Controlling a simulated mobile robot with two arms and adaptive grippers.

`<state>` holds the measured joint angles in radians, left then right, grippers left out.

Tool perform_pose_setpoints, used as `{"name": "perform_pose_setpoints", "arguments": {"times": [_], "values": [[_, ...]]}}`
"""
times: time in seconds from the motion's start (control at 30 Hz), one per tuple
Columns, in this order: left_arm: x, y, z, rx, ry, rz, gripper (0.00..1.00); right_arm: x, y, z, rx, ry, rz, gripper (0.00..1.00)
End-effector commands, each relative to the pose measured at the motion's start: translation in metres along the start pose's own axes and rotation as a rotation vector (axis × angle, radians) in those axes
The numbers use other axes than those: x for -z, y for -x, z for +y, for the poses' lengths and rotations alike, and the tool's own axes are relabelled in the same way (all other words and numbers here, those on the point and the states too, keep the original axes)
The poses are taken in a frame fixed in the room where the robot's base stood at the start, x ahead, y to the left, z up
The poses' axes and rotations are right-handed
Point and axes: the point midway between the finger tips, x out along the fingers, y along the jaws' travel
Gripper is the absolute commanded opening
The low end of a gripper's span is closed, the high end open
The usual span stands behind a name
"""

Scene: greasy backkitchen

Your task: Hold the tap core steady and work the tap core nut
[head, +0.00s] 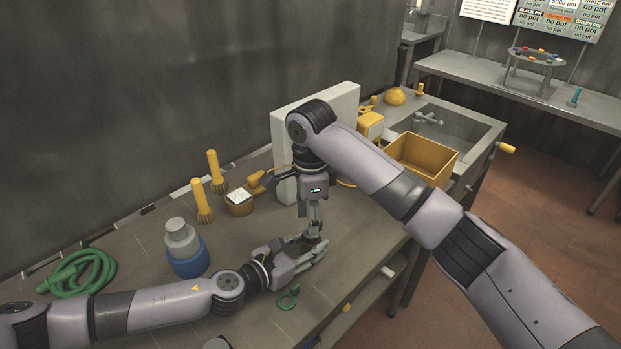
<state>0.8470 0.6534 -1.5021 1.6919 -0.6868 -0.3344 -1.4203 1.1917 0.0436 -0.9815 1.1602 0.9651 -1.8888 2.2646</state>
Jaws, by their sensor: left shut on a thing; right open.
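The tap core (317,241) shows only as a small brownish piece on the counter, mostly hidden by my grippers. My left gripper (318,249) comes in low from the left and is shut on the tap core, close to the counter top. My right gripper (313,228) points straight down just above it, with its fingers open around or just over the core's top. I cannot tell whether they touch it. The tap core nut cannot be made out; the fingers hide that spot.
A green ring-shaped piece (288,297) lies just in front of my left gripper. A blue and grey container (187,254), two yellow brushes (203,206) and a coiled green hose (84,272) stand to the left. A yellow bin (421,158) sits by the sink at right.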

Motion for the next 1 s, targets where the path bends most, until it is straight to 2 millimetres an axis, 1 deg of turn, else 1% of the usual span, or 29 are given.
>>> {"name": "perform_pose_setpoints", "arguments": {"times": [0.1, 0.37, 0.4, 0.47, 0.5, 0.9, 0.93, 1.0], "values": [[0.0, 0.0, 0.0, 0.0, 0.0, 0.0, 0.0, 0.002, 0.001, -0.001, 0.003, 0.179, 0.005, 0.42], [0.0, 0.0, 0.0, 0.0, 0.0, 0.0, 0.0, 0.001, 0.001, -0.001, 0.002, 0.565, 0.004, 0.42], [0.0, 0.0, 0.0, 0.0, 0.0, 0.0, 0.0, 0.002, -0.01, 0.0, -0.004, 0.59, 0.004, 0.42], [0.0, 0.0, 0.0, 0.0, 0.0, 0.0, 0.0, 0.001, -0.021, 0.001, -0.003, 0.584, 0.001, 0.42], [0.0, 0.0, 0.0, 0.0, 0.0, 0.0, 0.0, -0.001, -0.005, -0.001, 0.005, 0.584, -0.002, 0.42], [0.001, 0.0, 0.0, 0.0, 0.0, 0.001, 0.0, -0.001, 0.076, 0.0, 0.003, 0.581, -0.001, 0.42], [0.001, 0.0, 0.0, 0.0, 0.0, 0.001, 0.0, -0.001, 0.072, 0.0, 0.0, 0.626, -0.001, 0.42], [0.001, 0.0, 0.0, 0.0, 0.0, 0.001, 0.0, -0.001, 0.073, 0.0, 0.0, 0.722, -0.001, 0.42]]}}
